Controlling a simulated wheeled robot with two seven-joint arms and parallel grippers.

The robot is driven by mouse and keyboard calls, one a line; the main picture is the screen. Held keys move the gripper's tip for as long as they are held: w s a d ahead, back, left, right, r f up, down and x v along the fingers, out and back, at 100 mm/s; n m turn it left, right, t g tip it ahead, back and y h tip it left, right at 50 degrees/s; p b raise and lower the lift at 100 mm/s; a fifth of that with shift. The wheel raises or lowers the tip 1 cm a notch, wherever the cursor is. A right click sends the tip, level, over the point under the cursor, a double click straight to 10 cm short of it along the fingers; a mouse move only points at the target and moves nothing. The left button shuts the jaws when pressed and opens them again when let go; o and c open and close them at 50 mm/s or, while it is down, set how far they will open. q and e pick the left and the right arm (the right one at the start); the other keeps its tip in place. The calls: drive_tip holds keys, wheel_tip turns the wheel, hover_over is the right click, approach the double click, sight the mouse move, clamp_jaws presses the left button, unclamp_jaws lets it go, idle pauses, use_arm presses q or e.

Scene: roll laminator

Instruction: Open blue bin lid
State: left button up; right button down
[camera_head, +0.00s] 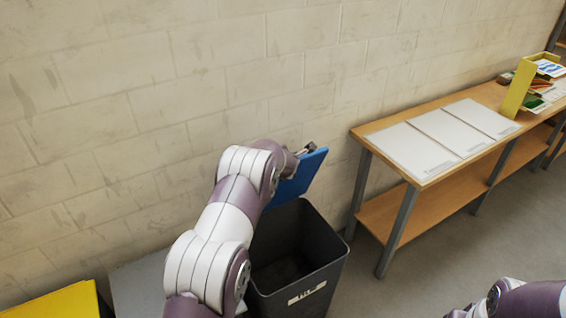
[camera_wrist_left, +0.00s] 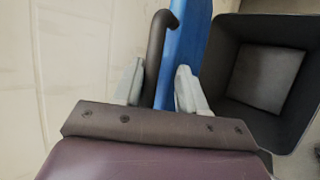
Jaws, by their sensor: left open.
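The blue lid (camera_head: 299,178) of the dark grey bin (camera_head: 318,283) stands raised and steeply tilted on the wall side, and the bin's mouth is uncovered. My left gripper (camera_head: 305,150) is at the lid's upper edge, partly hidden by my arm. In the left wrist view, the gripper (camera_wrist_left: 161,85) is open, its pale fingers on either side of a dark bent handle (camera_wrist_left: 157,58) and the edge of the blue lid (camera_wrist_left: 186,40). I cannot tell whether the fingers touch them. My right arm shows at the bottom right; its fingers cannot be made out.
The bin interior (camera_wrist_left: 265,78) looks empty. A wooden table (camera_head: 408,180) with white sheets and a yellow holder (camera_head: 517,88) stands right of the bin. A yellow bin or box (camera_head: 60,301) is at the lower left. The block wall (camera_head: 150,90) is close behind.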

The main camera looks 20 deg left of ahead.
use_arm(q)
drive_tip(key=b+v, duration=0.2)
drive_tip(key=v, duration=1)
drive_tip(key=shift+s+r, duration=0.2)
